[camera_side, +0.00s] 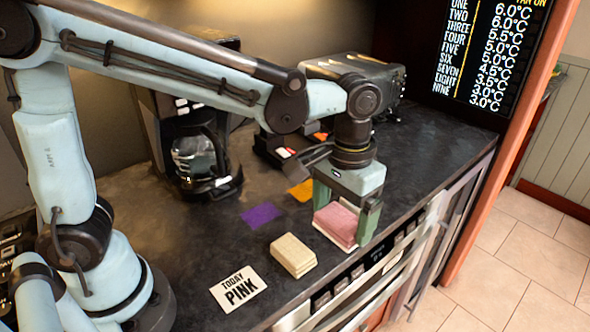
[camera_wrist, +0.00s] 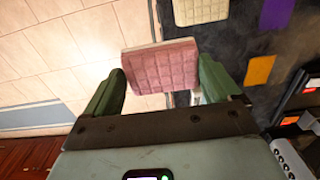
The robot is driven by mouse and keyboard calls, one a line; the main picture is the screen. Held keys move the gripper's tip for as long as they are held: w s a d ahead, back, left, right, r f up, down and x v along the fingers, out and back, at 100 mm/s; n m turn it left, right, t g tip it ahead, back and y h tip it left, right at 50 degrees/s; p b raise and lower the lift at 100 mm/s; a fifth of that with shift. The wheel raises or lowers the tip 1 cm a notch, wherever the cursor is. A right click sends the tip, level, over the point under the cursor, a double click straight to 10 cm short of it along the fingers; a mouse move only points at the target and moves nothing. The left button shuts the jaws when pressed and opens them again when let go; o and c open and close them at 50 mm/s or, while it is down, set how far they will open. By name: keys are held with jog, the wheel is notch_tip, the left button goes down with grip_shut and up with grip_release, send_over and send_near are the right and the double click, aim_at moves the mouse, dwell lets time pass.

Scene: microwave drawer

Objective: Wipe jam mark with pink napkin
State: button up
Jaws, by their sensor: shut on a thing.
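A pink quilted napkin (camera_side: 336,224) is between the fingers of my gripper (camera_side: 342,215), at the counter's front edge. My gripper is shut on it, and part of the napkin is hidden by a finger. In the wrist view, the pink napkin (camera_wrist: 163,66) spans the space between the two fingertips (camera_wrist: 160,78). A pale layer shows along its lower edge; I cannot tell whether it touches the counter. A cream napkin (camera_side: 293,255) lies to its left. I cannot make out a clear jam mark; flat purple (camera_side: 261,215) and orange (camera_side: 301,190) patches lie on the counter behind.
A card reading "TODAY PINK" (camera_side: 238,288) lies at the front left. A coffee maker (camera_side: 195,150) and a dark appliance (camera_side: 352,72) stand at the back. An open drawer (camera_side: 288,150) holds small items. The dark counter (camera_side: 410,160) is clear at right.

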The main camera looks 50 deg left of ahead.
jog(key=shift+a, duration=0.1)
jog(key=shift+c, duration=0.9)
jog(key=s+a+f+n, duration=0.1)
jog(key=a+n, duration=0.3)
jog(key=a, duration=0.8)
jog(key=n, duration=0.5)
send_near(245, 223)
jog(key=shift+w+f, duration=0.2)
jog(key=shift+f, duration=2.4)
jog(key=shift+w+f, duration=0.15)
jog(key=shift+f, duration=0.1)
jog(key=shift+w, duration=0.4)
jog(key=shift+c, duration=0.4)
jog(key=shift+w+f, duration=0.2)
jog(key=shift+w, duration=0.2)
jog(key=shift+c, duration=0.4)
jog(key=shift+w, duration=1.85)
jog(key=shift+w+f, duration=0.15)
jog(key=shift+w, duration=1)
jog(key=shift+c, duration=0.5)
jog(key=shift+s, duration=4.1)
jog(key=shift+w+r, duration=0.15)
jog(key=shift+r, duration=0.15)
notch_tip(245, 223, up, 8)
